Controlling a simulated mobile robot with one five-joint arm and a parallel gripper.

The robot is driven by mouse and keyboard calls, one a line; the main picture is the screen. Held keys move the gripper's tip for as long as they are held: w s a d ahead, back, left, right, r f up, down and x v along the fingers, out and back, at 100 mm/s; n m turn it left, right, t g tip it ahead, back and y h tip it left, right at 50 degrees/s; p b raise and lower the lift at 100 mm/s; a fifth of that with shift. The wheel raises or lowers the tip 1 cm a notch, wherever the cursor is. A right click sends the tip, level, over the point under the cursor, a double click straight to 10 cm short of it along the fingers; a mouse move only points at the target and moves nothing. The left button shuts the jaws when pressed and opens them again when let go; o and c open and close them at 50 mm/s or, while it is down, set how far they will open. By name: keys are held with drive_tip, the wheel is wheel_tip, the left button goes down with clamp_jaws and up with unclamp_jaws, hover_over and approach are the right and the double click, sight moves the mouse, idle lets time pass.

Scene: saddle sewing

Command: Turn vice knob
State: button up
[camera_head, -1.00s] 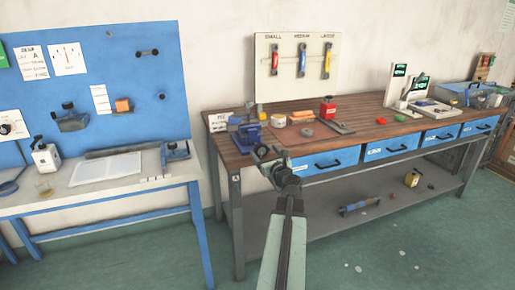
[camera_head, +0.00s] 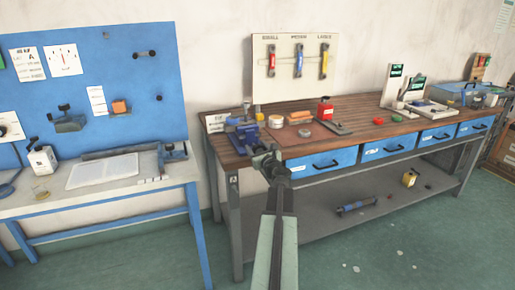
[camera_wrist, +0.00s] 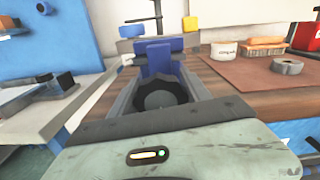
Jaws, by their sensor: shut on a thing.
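The blue vice (camera_head: 243,136) stands at the left front corner of the wooden workbench. In the wrist view its blue body (camera_wrist: 158,58) is straight ahead of my gripper. My gripper (camera_head: 265,158) is at the vice's front side, at the bench edge. In the wrist view my gripper (camera_wrist: 155,92) has its two fingers on either side of the dark round vice knob (camera_wrist: 158,98), and it is shut on this knob. The fingers hide part of the knob, and its angle is not clear. In the head view my arm hides the knob.
The wooden bench (camera_head: 372,122) holds a red container (camera_head: 325,110), a white tin (camera_head: 276,121) and an orange brush (camera_head: 299,118) right of the vice. Blue drawers (camera_head: 321,163) sit under the bench top. A white table (camera_head: 60,196) stands to the left.

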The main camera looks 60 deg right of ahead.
drive_tip(key=n, duration=0.6)
drive_tip(key=shift+s+a+f+n, duration=0.1)
drive_tip(key=shift+a+n, duration=0.05)
drive_tip(key=shift+n, duration=0.15)
drive_tip(key=n, duration=0.6)
drive_tip(key=shift+a+f, duration=0.1)
drive_tip(key=shift+f, duration=0.05)
drive_tip(key=n, duration=0.6)
drive_tip(key=shift+f+n+b, duration=0.15)
drive_tip(key=shift+n+b, duration=0.15)
drive_tip(key=shift+b, duration=0.05)
drive_tip(key=n, duration=0.6)
drive_tip(key=shift+f, duration=0.1)
drive_tip(key=shift+n, duration=0.3)
drive_tip(key=o, duration=1.4)
